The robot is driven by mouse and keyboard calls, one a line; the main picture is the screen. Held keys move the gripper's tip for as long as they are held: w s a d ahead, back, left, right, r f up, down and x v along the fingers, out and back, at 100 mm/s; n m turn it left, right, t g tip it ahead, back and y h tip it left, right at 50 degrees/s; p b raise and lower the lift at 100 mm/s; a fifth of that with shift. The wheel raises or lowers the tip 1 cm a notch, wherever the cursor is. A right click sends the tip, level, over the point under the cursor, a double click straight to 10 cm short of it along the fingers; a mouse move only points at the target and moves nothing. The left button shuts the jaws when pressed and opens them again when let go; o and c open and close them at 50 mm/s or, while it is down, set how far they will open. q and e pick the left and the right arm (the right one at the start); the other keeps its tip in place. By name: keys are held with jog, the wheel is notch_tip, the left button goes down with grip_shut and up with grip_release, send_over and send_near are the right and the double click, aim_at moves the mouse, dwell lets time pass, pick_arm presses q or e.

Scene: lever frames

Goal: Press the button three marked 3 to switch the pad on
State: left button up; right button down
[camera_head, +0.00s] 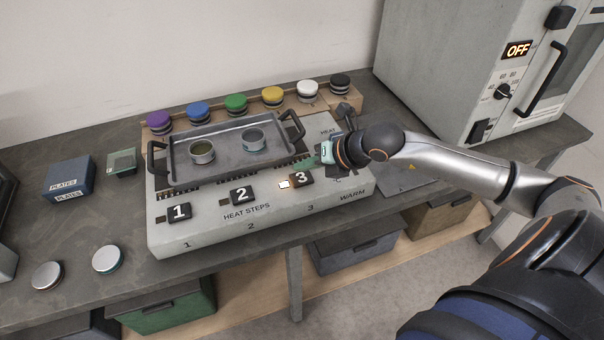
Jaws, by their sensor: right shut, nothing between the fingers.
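The white pad (165,236) lies on the grey bench, labelled HEAT STEPS and WARM. Black button 3 (301,177) is at the right of its front row, with a bright lit window beside it on the left. Button 2 (241,194) and button 1 (179,212) sit further left, and the windows beside them look dark. My right gripper (322,155) is shut and empty, just behind and to the right of button 3; it appears apart from the button. It hides part of the pad's right side. My left gripper is not in view.
A grey tray (225,163) with two small round tins stands on the pad. Several coloured round-topped pieces stand on a wooden strip behind. A PLATES box (68,178) and two round lids are at left. A cabinet (440,60) reading OFF stands at right.

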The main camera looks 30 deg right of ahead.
aim_at(305, 180)
notch_tip(305, 180, up, 5)
jog(key=p, duration=0.3)
jog(key=shift+r, duration=0.15)
jog(key=shift+a, duration=0.1)
dwell(1.2)
